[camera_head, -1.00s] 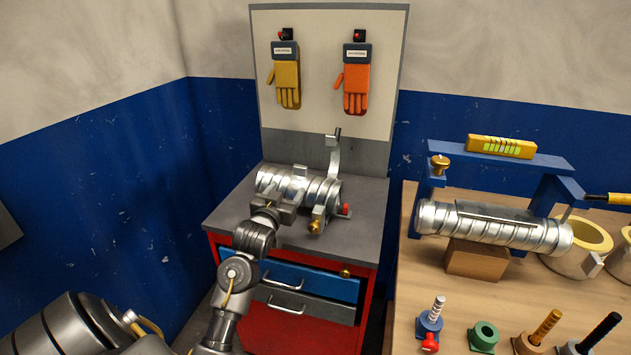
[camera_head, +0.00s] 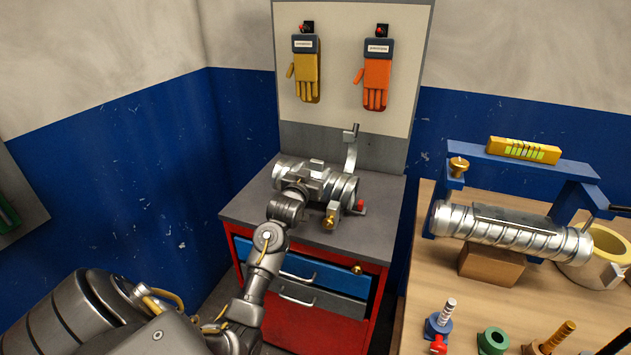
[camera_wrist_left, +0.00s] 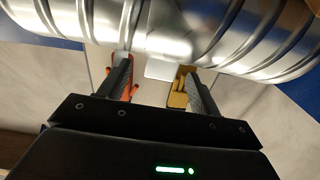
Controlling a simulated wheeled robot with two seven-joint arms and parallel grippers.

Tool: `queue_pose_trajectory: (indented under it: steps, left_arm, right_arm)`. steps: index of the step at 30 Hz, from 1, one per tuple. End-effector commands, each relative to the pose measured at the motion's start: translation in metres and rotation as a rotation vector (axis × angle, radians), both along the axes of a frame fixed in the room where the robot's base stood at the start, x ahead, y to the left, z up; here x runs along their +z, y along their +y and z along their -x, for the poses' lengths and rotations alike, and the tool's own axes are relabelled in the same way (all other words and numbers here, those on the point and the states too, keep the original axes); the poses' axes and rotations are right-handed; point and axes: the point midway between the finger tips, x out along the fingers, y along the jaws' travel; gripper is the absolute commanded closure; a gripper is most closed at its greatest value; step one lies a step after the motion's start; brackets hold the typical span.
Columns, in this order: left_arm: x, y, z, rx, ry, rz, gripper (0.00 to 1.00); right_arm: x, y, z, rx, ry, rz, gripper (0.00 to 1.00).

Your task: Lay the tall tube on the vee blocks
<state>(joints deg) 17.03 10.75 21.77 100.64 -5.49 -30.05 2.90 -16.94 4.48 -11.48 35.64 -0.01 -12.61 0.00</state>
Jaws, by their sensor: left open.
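A silver ribbed tube (camera_head: 345,188) lies on its side on the grey top of the red cabinet (camera_head: 240,208). What bears it is mostly hidden, so I cannot tell how it sits on the vee blocks. My left gripper (camera_head: 308,186) is at the near side of this tube, over its middle. In the left wrist view the tube (camera_wrist_left: 175,30) crosses the top of the picture. There the two fingers of my left gripper (camera_wrist_left: 158,82) stand apart, their tips at the tube's edge. I cannot tell whether they touch it. My right gripper is out of view.
An upright curved metal arm (camera_head: 351,150) and a brass knob (camera_head: 329,222) stand close to the tube. On the wooden bench (camera_head: 420,290), another ribbed tube (camera_head: 510,236) lies over a brown block (camera_head: 490,263) by a blue frame (camera_head: 525,165). Gloves hang on the back board.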

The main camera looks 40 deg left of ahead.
Motion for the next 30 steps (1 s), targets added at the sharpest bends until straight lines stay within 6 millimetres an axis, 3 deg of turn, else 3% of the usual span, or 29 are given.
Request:
queue_pose_trajectory:
  steps: [3, 7, 17, 30]
  left_arm:
    - [0.004, 0.008, -0.016, 0.001, -0.001, 0.002, 0.36]
    - [0.001, 0.013, -0.030, 0.001, 0.001, 0.000, 0.36]
    - [0.000, 0.015, -0.034, 0.001, 0.000, 0.000, 0.38]
    - [0.000, 0.015, -0.034, 0.001, 0.000, 0.000, 0.95]
  right_arm:
    - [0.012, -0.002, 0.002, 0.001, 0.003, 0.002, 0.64]
    - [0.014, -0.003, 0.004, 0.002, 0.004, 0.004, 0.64]
    - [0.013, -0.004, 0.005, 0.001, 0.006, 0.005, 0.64]
    - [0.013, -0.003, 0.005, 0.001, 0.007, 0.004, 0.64]
